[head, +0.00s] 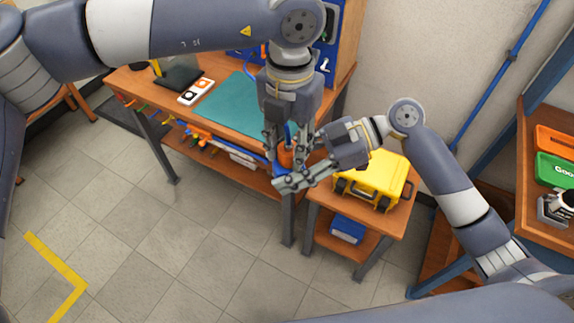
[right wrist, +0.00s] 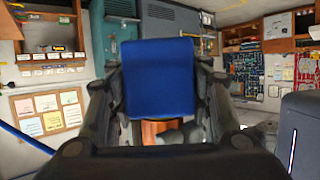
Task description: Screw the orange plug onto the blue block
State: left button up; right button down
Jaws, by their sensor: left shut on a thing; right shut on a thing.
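The orange plug (head: 286,158) is between the fingers of my left gripper (head: 285,150), which points down and is shut on it. My right gripper (head: 290,172) reaches in from the right and is shut on the blue block (right wrist: 160,78). In the right wrist view the block's flat blue face fills the space between the fingers. An orange-red patch of the plug (right wrist: 155,131) shows just below the block there. In the head view the fingers mostly hide the block, with a little blue beside the plug. I cannot tell whether plug and block touch or how far they are engaged.
A wooden workbench (head: 130,78) with a green mat (head: 228,110) stands behind my left gripper. A yellow case (head: 375,180) sits on a small side table just right of the grippers. A blue box (head: 347,229) is on its lower shelf. The floor in front is clear.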

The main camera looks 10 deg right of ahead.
pick_arm(q)
jog(key=shift+m, duration=1.7)
jog(key=o, duration=1.1)
jog(key=shift+o, duration=0.2)
jog(key=shift+r, duration=2.3)
jog(key=o, duration=0.6)
jog(key=shift+r, duration=0.1)
